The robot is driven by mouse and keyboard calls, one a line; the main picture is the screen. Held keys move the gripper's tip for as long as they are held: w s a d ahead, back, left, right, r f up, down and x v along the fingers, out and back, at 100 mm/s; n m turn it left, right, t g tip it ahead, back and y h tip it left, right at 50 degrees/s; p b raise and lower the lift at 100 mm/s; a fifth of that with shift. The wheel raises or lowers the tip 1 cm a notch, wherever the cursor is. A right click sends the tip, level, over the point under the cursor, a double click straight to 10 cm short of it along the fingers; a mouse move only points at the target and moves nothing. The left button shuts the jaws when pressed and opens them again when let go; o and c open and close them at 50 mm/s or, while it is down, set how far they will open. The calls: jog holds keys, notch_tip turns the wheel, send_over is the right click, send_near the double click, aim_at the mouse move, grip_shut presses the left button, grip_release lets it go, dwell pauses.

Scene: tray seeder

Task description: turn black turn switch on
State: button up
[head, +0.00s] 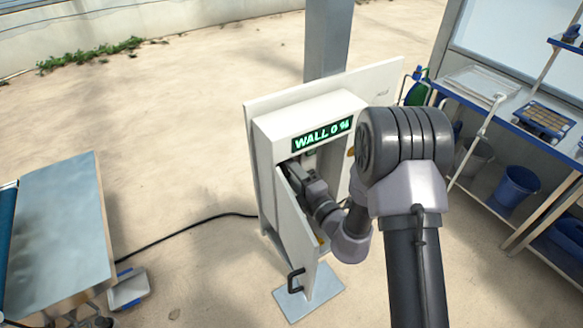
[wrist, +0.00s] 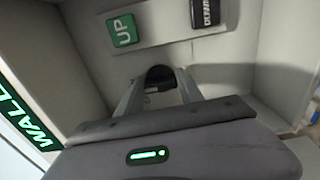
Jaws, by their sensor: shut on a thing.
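The black turn switch (wrist: 160,76) sits on the inside back wall of a white control box (head: 277,127). In the wrist view my gripper (wrist: 159,88) has one finger on each side of the black knob and is shut on it. In the head view my arm reaches through the open front of the box, and my gripper (head: 294,172) is inside. The switch itself is hidden or too small to tell in the head view. Its pointer direction cannot be made out.
A green UP button (wrist: 123,30) and a black DOWN button (wrist: 205,12) are on a plate near the switch. The box's display (head: 322,134) reads WALL 0 %. Its door (head: 297,228) hangs open, close to my arm. A blue-framed bench (head: 540,118) stands at right.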

dwell(0.4)
jog(key=o, duration=1.4)
jog(key=p+v, duration=0.3)
jog(key=v, duration=1.4)
jog(key=shift+s+d, duration=0.15)
jog(key=shift+s, duration=0.05)
